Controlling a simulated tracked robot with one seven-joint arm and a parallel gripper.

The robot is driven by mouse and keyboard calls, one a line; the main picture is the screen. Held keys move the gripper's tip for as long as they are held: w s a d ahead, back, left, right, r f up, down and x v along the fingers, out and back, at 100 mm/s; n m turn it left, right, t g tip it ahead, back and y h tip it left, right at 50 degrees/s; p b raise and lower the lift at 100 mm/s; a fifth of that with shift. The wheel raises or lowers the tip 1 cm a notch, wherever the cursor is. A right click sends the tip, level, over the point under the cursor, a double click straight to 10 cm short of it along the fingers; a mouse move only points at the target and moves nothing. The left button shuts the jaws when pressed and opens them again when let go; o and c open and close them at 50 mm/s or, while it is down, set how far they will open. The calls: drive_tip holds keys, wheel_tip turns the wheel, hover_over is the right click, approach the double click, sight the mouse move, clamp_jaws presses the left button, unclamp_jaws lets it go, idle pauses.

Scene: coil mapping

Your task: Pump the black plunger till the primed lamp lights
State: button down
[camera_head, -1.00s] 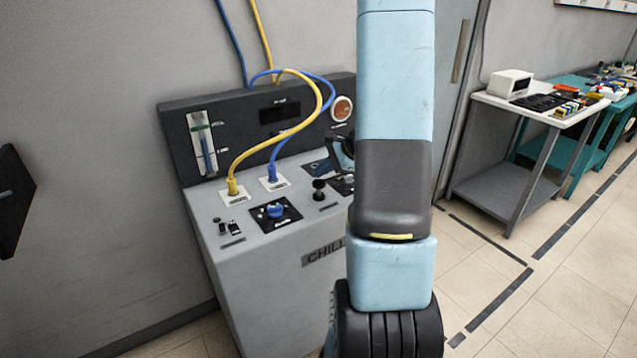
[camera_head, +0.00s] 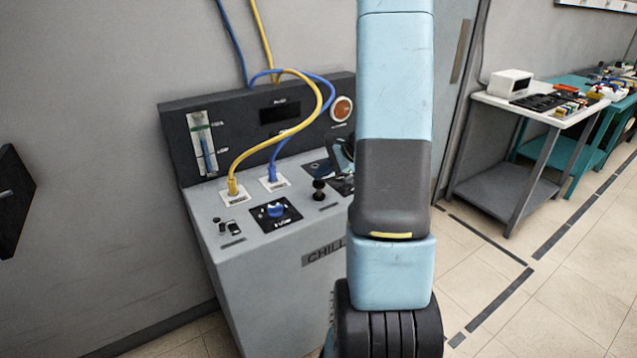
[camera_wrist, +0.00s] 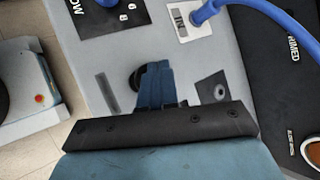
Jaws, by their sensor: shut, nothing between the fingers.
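The black plunger (camera_head: 319,188) stands on the sloping top of the grey chiller cabinet (camera_head: 270,290), right of the blue knob. In the wrist view the plunger (camera_wrist: 136,78) shows as a dark round edge, partly hidden by my fingers. My gripper (camera_wrist: 155,68) is shut and empty. Its blue fingertips overlap the plunger's right side in that view; whether they touch it I cannot tell. In the head view my arm hides most of the gripper. The word PRIMED (camera_wrist: 293,48) is on the dark back panel; I cannot tell which lamp it marks. A round amber lamp (camera_head: 341,108) looks unlit.
Yellow (camera_head: 316,85) and blue hoses loop over the cabinet top into two sockets. A blue knob (camera_head: 274,210) and small switches (camera_head: 234,228) sit left of the plunger. A side table (camera_head: 530,110) with a white box stands at right. Floor between is clear.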

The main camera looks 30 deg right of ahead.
sight(320, 182)
drive_tip(key=shift+f, duration=1.5)
idle(1.8)
drive_tip(key=shift+r, duration=1.95)
drive_tip(key=shift+r, duration=2.5)
drive_tip(key=s+a+r+n+g, duration=0.2)
drive_tip(key=s+a+r+n, duration=0.25)
drive_tip(key=a+r, duration=0.3)
drive_tip(key=s+a+r+n+h, duration=0.2)
drive_tip(key=s+a+r+n, duration=0.1)
drive_tip(key=s, duration=0.3)
drive_tip(key=s+a+r+n+h, duration=0.2)
drive_tip(key=s+a+r+n, duration=0.2)
drive_tip(key=s+a+n, duration=0.1)
drive_tip(key=s+a+r+n+t+h, duration=0.1)
drive_tip(key=s+a+r+n+h, duration=0.1)
drive_tip(key=s+n, duration=0.3)
drive_tip(key=s+a+r, duration=0.1)
drive_tip(key=s, duration=0.3)
drive_tip(key=shift+s+a+r+n, duration=0.15)
drive_tip(key=shift+a+r+n, duration=0.05)
drive_tip(key=shift+a+n, duration=0.2)
